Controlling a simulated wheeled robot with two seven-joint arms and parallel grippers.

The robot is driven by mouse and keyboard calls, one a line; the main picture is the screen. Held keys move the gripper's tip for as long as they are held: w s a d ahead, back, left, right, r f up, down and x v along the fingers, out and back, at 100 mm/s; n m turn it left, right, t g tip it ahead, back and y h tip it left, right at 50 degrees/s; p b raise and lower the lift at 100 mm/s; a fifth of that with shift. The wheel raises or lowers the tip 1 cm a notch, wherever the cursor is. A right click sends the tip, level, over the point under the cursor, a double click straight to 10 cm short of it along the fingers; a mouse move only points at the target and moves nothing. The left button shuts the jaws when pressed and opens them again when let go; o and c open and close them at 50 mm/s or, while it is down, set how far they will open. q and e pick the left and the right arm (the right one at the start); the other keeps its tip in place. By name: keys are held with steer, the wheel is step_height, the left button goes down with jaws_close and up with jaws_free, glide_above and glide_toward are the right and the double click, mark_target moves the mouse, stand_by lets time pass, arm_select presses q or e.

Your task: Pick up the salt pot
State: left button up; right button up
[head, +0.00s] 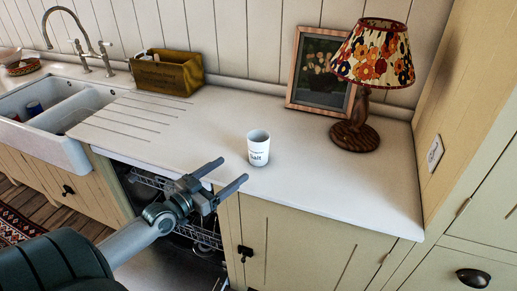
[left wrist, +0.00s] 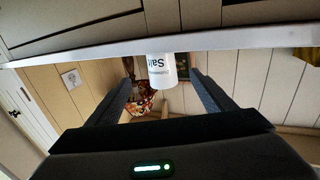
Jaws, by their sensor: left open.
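The salt pot (head: 258,148) is a small white cup with dark "Salt" lettering. It stands upright on the white counter (head: 310,185), close to the front edge. My left gripper (head: 228,173) is open in front of the counter edge, just left of the pot and nearer to me. In the left wrist view the salt pot (left wrist: 162,70) appears upside down, ahead of the fingertips and between their lines. The open left gripper (left wrist: 160,85) holds nothing there. My right gripper is in neither view.
A lamp with a floral shade (head: 374,55) and a framed picture (head: 320,72) stand behind the pot to the right. A wooden box (head: 168,72) and a sink (head: 75,125) are to the left. An open dishwasher (head: 150,185) lies below the counter. The counter around the pot is clear.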

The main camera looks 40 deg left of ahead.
mark_target(252, 154)
arm_select(q)
steer(key=w, duration=0.2)
steer(key=w+p, duration=0.1)
steer(key=w, duration=0.2)
steer(key=w+d+p, duration=0.1)
steer(key=w, duration=0.2)
steer(key=shift+w+d, duration=0.15)
steer(key=shift+w, duration=0.3)
steer(key=shift+w+r+p, duration=0.1)
steer(key=shift+w+p, duration=0.25)
steer(key=shift+w, duration=0.2)
steer(key=w, duration=0.2)
steer(key=shift+w+d+p, duration=0.1)
steer(key=shift+w+p, duration=0.3)
steer(key=shift+w+d, duration=0.1)
steer(key=shift+w, duration=0.55)
steer(key=c, duration=1.2)
